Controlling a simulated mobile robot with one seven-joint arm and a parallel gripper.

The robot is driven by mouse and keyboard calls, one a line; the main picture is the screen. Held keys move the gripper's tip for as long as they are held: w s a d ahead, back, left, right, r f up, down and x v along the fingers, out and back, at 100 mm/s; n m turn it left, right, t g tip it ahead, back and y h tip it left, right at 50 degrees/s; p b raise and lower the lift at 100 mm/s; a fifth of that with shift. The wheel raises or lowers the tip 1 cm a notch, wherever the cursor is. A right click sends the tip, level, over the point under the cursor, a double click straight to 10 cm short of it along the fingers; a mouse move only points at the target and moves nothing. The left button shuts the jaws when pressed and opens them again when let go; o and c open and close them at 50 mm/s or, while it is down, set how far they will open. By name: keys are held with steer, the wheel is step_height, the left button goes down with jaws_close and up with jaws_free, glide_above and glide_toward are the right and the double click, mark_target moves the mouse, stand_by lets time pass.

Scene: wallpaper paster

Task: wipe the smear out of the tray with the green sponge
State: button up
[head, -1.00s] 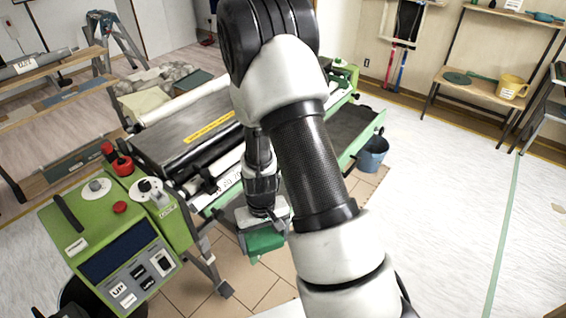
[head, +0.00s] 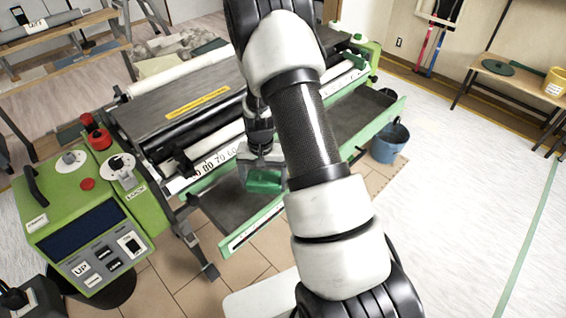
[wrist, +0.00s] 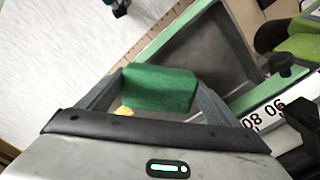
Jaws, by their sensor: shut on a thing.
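My gripper (head: 262,166) is shut on the green sponge (head: 265,181). In the head view it hangs over the left part of the tray, and I cannot tell whether the sponge touches the tray floor. The tray (head: 228,205) is long and dark grey inside with a green rim, along the front of the machine. My arm hides its middle. In the wrist view the sponge (wrist: 158,88) sits between both fingers, with a small yellow patch beside its lower left edge. The tray (wrist: 208,58) lies beyond it. I cannot make out a smear in either view.
The pasting machine (head: 190,100) with its rollers and numbered scale stands right behind the tray. Its green control box (head: 85,220) is at the left. A blue bucket (head: 389,144) stands by the tray's right end. The floor at right is clear.

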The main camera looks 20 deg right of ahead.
steer(key=w+d+f+m+b, duration=0.2)
steer(key=w+d+m+b, duration=0.2)
steer(key=w+d+m, duration=0.4)
steer(key=shift+w+d+f+b, duration=0.3)
steer(key=shift+w+d, duration=0.3)
steer(key=shift+d, duration=0.65)
steer(key=shift+a, duration=0.2)
step_height(320, 180, down, 6)
steer(key=b, duration=0.4)
steer(key=shift+f+b, duration=0.25)
steer(key=shift+b, duration=0.05)
